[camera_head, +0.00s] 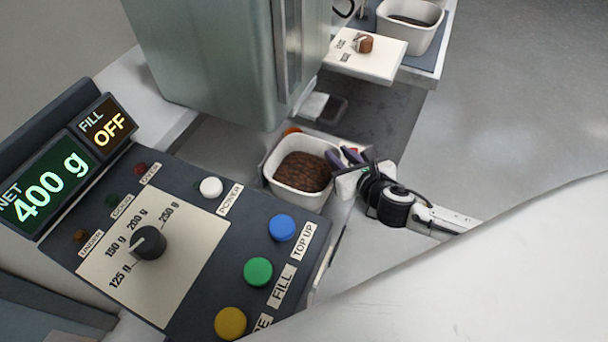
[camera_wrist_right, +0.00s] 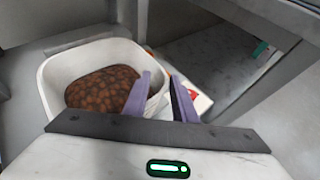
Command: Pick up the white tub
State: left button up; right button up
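The white tub (camera_head: 297,201) holds brown granular contents and stands upright below the grey metal housing. It also shows in the right wrist view (camera_wrist_right: 60,75). My right gripper (camera_head: 343,156) is at the tub's right side. Its two purple fingers (camera_wrist_right: 160,90) are apart, one at the inner side of the tub's near right wall and the other outside it. A strip of white wall shows between them; I cannot tell whether either finger touches it. My left gripper is not in view.
A control panel (camera_head: 208,238) with coloured buttons and a dial stands at front left, its displays reading 400 g and OFF. The grey housing (camera_head: 215,65) rises behind the tub. Another white tub (camera_head: 425,38) stands at the back right beside a white sign plate (camera_head: 385,64).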

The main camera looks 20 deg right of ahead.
grip_shut()
